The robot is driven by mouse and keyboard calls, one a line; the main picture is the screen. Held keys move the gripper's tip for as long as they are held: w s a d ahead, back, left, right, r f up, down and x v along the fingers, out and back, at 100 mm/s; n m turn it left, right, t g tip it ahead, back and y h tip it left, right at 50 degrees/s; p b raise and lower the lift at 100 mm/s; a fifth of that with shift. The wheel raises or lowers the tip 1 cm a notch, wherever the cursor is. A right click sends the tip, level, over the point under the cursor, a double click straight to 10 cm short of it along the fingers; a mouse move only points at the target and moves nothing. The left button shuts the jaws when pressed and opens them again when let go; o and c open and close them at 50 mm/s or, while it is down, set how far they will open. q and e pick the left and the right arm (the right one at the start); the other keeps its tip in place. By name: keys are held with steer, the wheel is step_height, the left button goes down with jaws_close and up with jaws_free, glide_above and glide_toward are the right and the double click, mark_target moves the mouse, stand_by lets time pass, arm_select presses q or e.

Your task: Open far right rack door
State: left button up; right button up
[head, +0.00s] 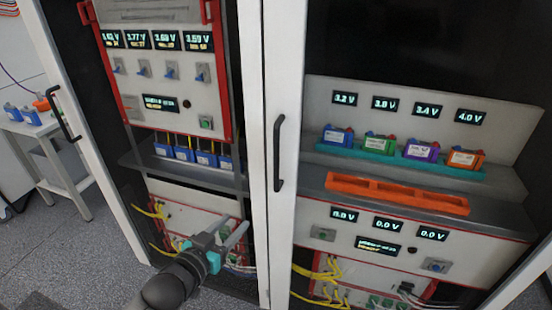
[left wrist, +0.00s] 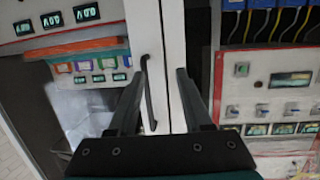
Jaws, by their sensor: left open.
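The far right rack door (head: 284,80) has a white frame and looks shut. Its black vertical handle (head: 279,152) is on the door's left edge. My left gripper (head: 233,227) is open and empty, left of and lower than this handle in the head view. In the left wrist view, which looks upside down, the black handle (left wrist: 150,95) shows between the two spread fingers (left wrist: 162,72), nearer the left one. The fingers do not appear to grip it. My right gripper is in neither view.
The neighbouring left rack door has its own black handle (head: 65,112). Behind the right door are coloured battery holders (head: 402,152), an orange tray (head: 397,194) and voltage displays. A small white table (head: 38,128) with blue items stands at far left. Grey floor (head: 60,245) is clear at lower left.

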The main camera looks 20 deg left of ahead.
arm_select(q)
steer(key=m+t+h, duration=0.1)
steer(key=t+h, duration=0.1)
glide_toward(275, 155)
steer(key=v, duration=0.5)
steer(key=x, duration=1.5)
steer(key=shift+w, duration=0.35)
steer(key=shift+c, duration=0.4)
jaws_close()
